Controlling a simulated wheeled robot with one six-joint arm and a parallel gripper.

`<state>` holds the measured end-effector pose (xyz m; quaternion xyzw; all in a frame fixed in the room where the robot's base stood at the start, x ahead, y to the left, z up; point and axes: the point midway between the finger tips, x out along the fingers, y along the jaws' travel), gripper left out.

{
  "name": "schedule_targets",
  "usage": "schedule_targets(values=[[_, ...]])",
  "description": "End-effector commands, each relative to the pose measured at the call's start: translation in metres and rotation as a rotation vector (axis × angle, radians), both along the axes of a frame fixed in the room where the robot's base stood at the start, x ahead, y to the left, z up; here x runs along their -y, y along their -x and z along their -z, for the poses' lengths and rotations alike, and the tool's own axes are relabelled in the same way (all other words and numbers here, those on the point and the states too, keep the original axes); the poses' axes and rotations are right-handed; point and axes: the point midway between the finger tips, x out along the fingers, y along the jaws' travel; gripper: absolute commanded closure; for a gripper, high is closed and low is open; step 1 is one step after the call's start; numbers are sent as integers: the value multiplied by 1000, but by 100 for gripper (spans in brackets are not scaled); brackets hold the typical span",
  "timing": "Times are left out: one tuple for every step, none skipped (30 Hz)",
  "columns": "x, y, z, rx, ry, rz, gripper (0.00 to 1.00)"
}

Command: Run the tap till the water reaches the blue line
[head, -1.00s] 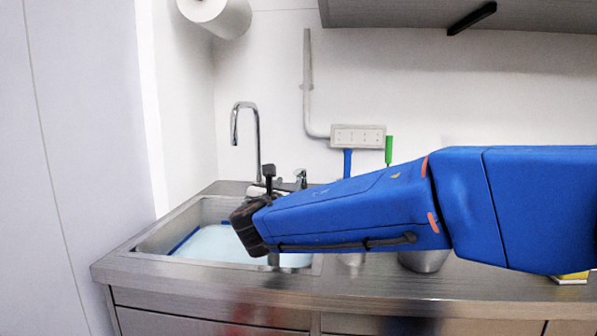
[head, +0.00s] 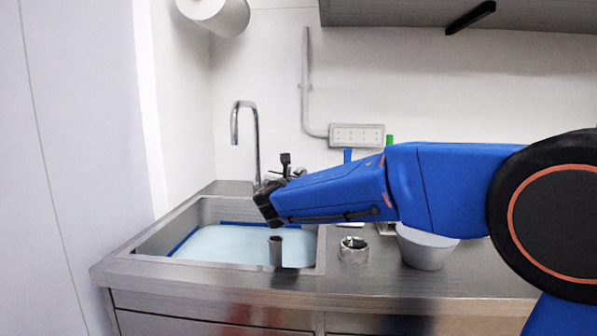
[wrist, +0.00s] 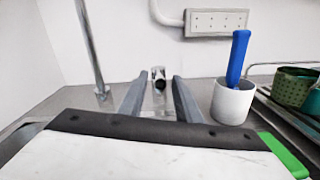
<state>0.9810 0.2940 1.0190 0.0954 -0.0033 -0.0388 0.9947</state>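The sink (head: 140,247) holds pale blue water (head: 225,246). A blue line (head: 184,241) runs along its left and back walls, and the water surface lies at or just under it; I cannot tell which exactly. The tall tap spout (head: 236,125) curves over the sink, and no stream shows below it. My gripper (head: 266,203) is over the back right of the sink. In the wrist view my gripper (wrist: 158,98) has its fingers apart, with the tap's small lever (wrist: 158,76) between them, seemingly beyond the tips. No contact with it shows.
A dark upright pipe (head: 276,251) stands in the sink. A small metal pot (head: 353,250) and a grey bowl (head: 425,248) stand on the counter to the right. A white cup (wrist: 231,102) with a blue-handled tool (wrist: 237,58) stands right of the lever.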

Motion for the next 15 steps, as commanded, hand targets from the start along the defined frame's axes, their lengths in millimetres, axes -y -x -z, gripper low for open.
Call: schedule_targets(values=[[1, -10, 0, 0, 0, 3, 69], [2, -15, 0, 0, 1, 3, 69], [2, -21, 0, 1, 1, 2, 69], [2, -25, 0, 1, 0, 2, 69], [3, -30, 0, 1, 0, 1, 69], [3, -35, 1, 0, 1, 2, 69], [4, -38, 0, 1, 1, 2, 69], [4, -42, 0, 1, 0, 2, 69], [4, -45, -1, 2, 0, 1, 69], [4, -47, -1, 1, 0, 1, 69], [4, -49, 0, 1, 0, 1, 69], [4, -52, 0, 0, 0, 1, 69], [4, -53, 0, 0, 0, 0, 69], [4, -54, 0, 0, 0, 0, 69], [4, -55, 0, 0, 0, 0, 69]])
